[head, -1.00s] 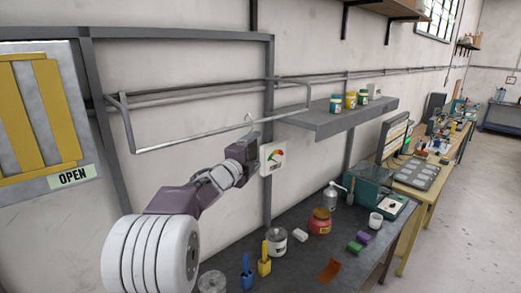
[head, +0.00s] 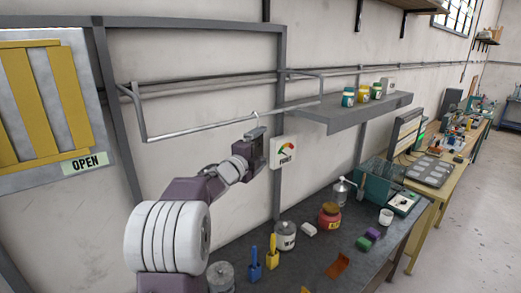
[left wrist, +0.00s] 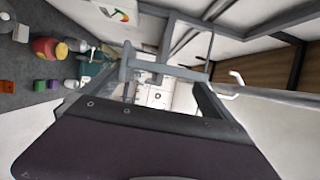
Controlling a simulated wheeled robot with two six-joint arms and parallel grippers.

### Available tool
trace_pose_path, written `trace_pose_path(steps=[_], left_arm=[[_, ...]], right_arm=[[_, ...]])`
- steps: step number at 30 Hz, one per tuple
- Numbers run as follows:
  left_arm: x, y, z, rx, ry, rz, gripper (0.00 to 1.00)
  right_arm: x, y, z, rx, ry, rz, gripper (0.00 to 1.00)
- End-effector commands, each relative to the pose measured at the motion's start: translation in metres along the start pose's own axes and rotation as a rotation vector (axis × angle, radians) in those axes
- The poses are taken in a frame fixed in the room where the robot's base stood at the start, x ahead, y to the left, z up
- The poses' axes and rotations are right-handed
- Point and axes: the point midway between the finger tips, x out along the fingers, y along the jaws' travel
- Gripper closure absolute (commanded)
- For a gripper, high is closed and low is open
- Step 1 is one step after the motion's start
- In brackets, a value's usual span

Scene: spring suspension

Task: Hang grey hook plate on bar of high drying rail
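The grey hook plate (head: 256,133) is in my left gripper (head: 262,141), with its thin pale hook (head: 255,115) pointing up. The plate also shows nearly edge-on between the fingers in the left wrist view (left wrist: 165,69), with its hook (left wrist: 237,80) to the right. The high drying rail is a grey wall frame whose front bar (head: 200,128) runs left to right above my left arm. In the head view the hook overlaps the line of the bar. I cannot tell whether they touch or how far apart they are in depth. My right gripper is not in view.
A white gauge sign (head: 283,152) is just right of the gripper. A grey shelf (head: 350,114) with several small jars stands right of the rail. The dark workbench (head: 300,262) below holds bottles, tools and blocks. The wall left of the gripper, under the bar, is clear.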

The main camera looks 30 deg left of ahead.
Motion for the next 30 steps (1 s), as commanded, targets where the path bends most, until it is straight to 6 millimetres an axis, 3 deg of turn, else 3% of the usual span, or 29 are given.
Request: trace_pose_path(steps=[8,14,21,30], left_arm=[[-0.007,0.002,0.001,0.001,-0.002,-0.001,0.0],[-0.05,0.005,0.001,0.003,-0.004,-0.003,0.0],[-0.087,0.002,0.001,0.001,-0.002,-0.001,0.0],[-0.091,0.0,0.0,-0.001,0.0,0.0,0.0]], right_arm=[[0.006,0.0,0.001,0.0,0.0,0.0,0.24],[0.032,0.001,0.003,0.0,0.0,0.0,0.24],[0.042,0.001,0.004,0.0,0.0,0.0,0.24],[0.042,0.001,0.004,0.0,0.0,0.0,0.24]])
